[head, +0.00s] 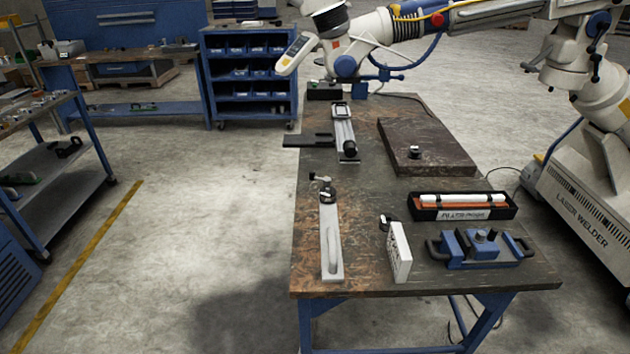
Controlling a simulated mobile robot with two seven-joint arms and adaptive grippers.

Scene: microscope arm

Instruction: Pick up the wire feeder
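I cannot tell for sure which thing is the wire feeder, as none bears a label that I can read as such. Candidates lie on the dark worn worktable (364,272). A blue device with black side handles (480,247) sits at the front right. A grey and black slide-like device (343,130) lies further back, by the left edge. None of these is held. Neither of my grippers is in view.
A white box (399,252) stands upright near the blue device. Behind are an open black case (463,215) and a dark slab (427,148). A white machine arm (420,28) reaches over the table's far end. Floor left of the table is clear.

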